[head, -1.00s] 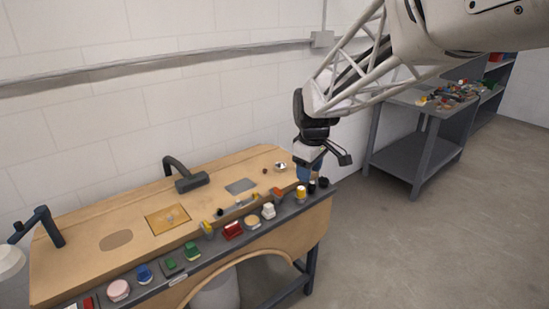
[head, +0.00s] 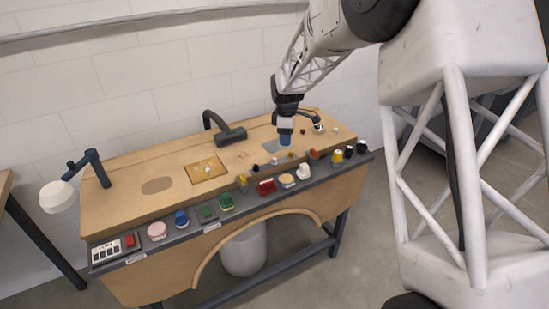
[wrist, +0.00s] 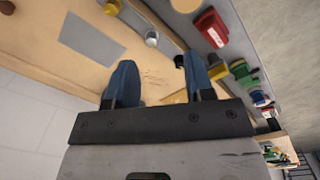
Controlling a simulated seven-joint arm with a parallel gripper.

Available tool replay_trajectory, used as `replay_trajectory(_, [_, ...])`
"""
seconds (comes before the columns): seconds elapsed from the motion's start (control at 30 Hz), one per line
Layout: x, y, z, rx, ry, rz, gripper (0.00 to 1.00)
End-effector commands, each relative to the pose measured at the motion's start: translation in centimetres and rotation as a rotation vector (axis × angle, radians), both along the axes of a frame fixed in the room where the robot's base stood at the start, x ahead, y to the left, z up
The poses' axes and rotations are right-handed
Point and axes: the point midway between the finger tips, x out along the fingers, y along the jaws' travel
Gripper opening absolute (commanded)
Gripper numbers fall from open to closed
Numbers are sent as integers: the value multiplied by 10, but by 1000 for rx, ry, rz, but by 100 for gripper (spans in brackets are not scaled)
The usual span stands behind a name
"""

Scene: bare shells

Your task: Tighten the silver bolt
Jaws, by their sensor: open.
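My gripper (head: 285,139) points down above the back right part of the wooden workbench (head: 130,217), near a grey plate. In the wrist view my gripper (wrist: 160,75) has its two blue fingers apart with nothing between them. A small silver cylindrical piece (wrist: 152,38), which may be the silver bolt, stands on the bench just beyond the fingertips. It shows as a tiny light spot in the head view (head: 274,161). A small black knob (wrist: 179,60) is beside it. I cannot tell the bolt's head or thread at this size.
The grey plate (wrist: 91,38) lies flat nearby. A dark hammer-like fixture (head: 230,135) rises left of my gripper. Coloured buttons, including a red block (head: 266,187), line the front rail. The bench's middle left is mostly clear.

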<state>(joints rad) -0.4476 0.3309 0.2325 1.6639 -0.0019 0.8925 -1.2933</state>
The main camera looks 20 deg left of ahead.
Motion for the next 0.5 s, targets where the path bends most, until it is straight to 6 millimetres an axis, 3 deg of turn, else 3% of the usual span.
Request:
replay_trajectory(0.2, [14, 35, -32, -6, 12, 107, 49])
replay_trajectory(0.5, [18, 46, -42, -9, 15, 144, 49])
